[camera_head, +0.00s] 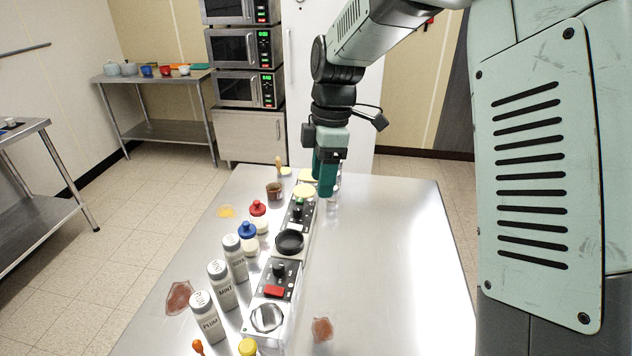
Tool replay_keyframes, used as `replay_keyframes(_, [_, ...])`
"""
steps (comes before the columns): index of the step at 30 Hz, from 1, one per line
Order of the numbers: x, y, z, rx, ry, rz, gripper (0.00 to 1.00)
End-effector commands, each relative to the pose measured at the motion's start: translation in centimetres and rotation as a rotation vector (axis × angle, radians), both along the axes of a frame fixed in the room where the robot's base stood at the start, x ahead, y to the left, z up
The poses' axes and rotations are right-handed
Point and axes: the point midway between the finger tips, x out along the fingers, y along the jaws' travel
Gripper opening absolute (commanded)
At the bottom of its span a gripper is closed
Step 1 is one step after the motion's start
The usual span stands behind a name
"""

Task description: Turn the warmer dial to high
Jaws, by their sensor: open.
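A row of control units runs along the middle of the steel table. The near unit (276,287) has a dark face with a black dial (280,268) and a red switch (273,291). The far unit (300,213) has a similar dark face with a dark knob (298,210) and a small green spot. I cannot tell which dial is the warmer's, and their settings are too small to read. My gripper (327,192) is open, pointing down, beyond and to the right of the far unit, apart from both dials. Its fingers overlap in this view.
Bottles labelled PLUM (207,318), MINT (222,287) and another pale bottle (236,259) stand left of the units. Blue-capped (247,231) and red-capped (258,209) bottles and a brown cup (274,191) stand farther back. The table's right side is mostly clear.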

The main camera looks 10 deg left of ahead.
Motion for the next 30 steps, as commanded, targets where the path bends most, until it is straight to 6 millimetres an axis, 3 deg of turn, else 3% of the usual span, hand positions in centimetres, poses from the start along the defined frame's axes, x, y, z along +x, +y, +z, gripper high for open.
replay_keyframes(1, [0.7, 1.5, -2.5, 0.024, 0.038, 0.096, 0.56])
replay_keyframes(3, [1.4, 3.3, -5.4, 0.065, 0.075, 0.233, 0.56])
replay_keyframes(9, [2.2, 6.8, -12.0, 0.179, 0.145, 0.513, 0.56])
replay_keyframes(12, [2.2, 7.7, -13.8, 0.214, 0.159, 0.584, 0.56])
replay_keyframes(20, [1.5, 8.4, -16.2, 0.231, 0.167, 0.624, 0.56])
replay_keyframes(30, [-0.7, 9.5, -22.0, 0.230, 0.168, 0.621, 0.56])
